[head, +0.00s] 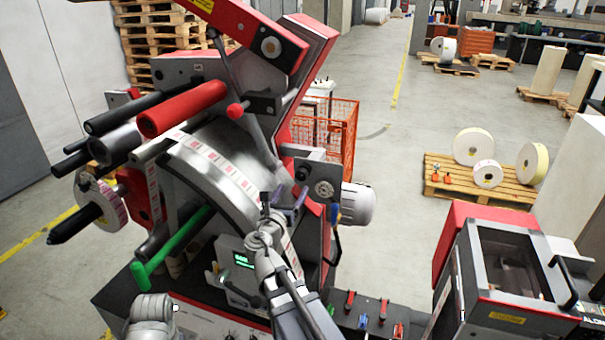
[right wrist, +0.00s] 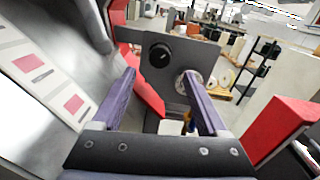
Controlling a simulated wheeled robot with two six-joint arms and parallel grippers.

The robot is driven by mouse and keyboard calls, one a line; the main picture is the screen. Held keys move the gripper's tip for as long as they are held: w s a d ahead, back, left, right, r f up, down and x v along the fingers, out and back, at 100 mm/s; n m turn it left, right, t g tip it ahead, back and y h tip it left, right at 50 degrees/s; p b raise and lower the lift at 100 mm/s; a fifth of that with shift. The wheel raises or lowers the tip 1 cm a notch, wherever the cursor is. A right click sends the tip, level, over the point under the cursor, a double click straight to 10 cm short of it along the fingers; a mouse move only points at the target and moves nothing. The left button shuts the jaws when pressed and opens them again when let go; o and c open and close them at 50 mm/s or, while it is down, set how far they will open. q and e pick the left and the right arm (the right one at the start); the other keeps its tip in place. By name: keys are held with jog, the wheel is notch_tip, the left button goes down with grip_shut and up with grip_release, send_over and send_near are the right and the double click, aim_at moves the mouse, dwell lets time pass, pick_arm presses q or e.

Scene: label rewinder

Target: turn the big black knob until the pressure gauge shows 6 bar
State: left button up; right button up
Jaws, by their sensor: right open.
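The big black knob (right wrist: 160,55) sits on a dark grey panel (right wrist: 190,50) in the right wrist view, with a small white mark on its face. In the head view the knob (head: 302,173) shows small on the same panel. The pressure gauge (head: 323,189) is on the panel to the lower right of the knob; its reading is too small to tell. In the right wrist view a finger partly covers the gauge (right wrist: 181,84). My right gripper (head: 290,195) is open and empty, its purple fingers pointing at the panel, apart from the knob. My left gripper is out of view.
The label rewinder's metal drum (head: 205,165) with its label web is close left of my right gripper. A green bar (head: 175,245) and a small display (head: 243,260) are below. An orange wire cage (head: 335,130) stands behind. A red-and-grey printer (head: 505,265) is at right.

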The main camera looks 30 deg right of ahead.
aim_at(300, 176)
jog(key=x, duration=0.7)
jog(key=shift+w+d+r, duration=0.1)
jog(key=shift+w+d, duration=0.05)
jog(key=shift+w, duration=0.05)
grip_shut()
dwell(0.6)
